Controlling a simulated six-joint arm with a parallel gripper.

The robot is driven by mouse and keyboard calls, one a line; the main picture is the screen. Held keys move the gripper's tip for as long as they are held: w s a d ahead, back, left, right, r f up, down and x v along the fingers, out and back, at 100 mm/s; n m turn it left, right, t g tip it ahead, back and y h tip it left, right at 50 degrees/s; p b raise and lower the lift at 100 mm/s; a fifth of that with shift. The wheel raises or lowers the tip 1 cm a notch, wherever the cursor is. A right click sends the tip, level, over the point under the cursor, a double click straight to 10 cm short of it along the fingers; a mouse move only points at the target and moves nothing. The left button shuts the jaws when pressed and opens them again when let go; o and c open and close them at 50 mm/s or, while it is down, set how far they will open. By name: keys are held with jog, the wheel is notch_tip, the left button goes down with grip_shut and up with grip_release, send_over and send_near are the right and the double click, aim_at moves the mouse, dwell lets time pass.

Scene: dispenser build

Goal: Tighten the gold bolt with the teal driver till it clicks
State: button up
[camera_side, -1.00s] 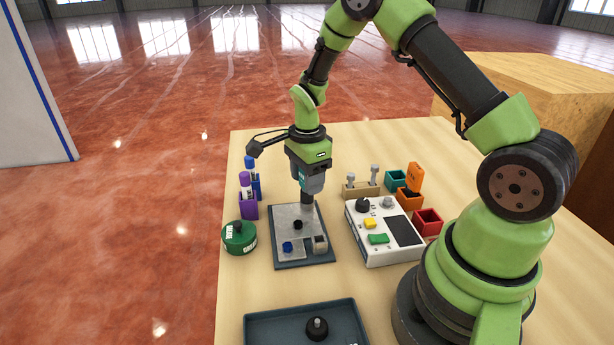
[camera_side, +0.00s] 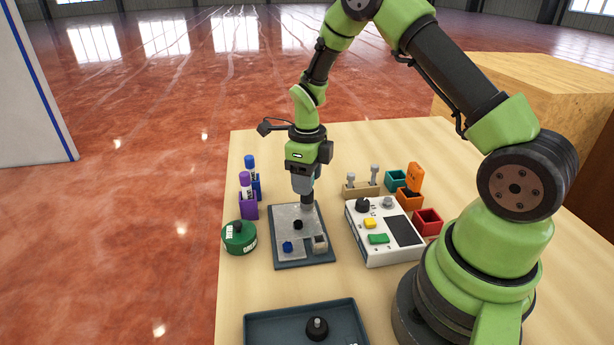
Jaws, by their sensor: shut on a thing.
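My gripper (camera_side: 305,190) is upright over the far right part of a grey plate on a dark base (camera_side: 281,222). It is shut on the driver (camera_side: 307,201), whose dark lower end shows below the jaws and reaches down to the plate's far right corner. The driver's teal part is hidden by the jaws. The gold bolt cannot be seen; the driver and gripper cover that spot. A black piece (camera_side: 298,224), a blue piece (camera_side: 287,246) and a small grey-brown block (camera_side: 320,243) are on the plate.
Purple (camera_side: 248,205) and blue (camera_side: 256,184) holders and a green round container (camera_side: 238,238) stand left. A white control box (camera_side: 385,251), a rack with two posts (camera_side: 358,191) and teal, orange and red bins (camera_side: 427,221) stand right. A dark tray (camera_side: 270,325) lies in front.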

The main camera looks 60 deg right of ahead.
jog(key=shift+r, duration=2.25)
